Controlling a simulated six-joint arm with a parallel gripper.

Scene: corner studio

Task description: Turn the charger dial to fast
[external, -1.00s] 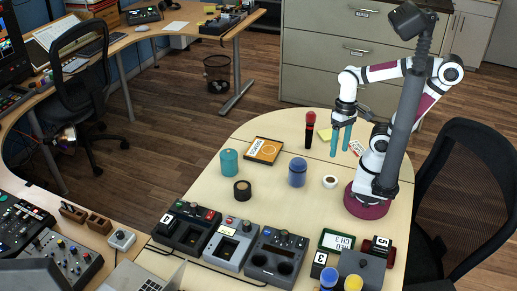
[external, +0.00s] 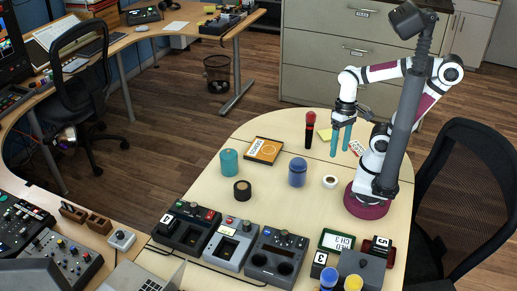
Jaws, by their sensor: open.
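A green-screened device (external: 336,241) is at front right. The table middle has free room.

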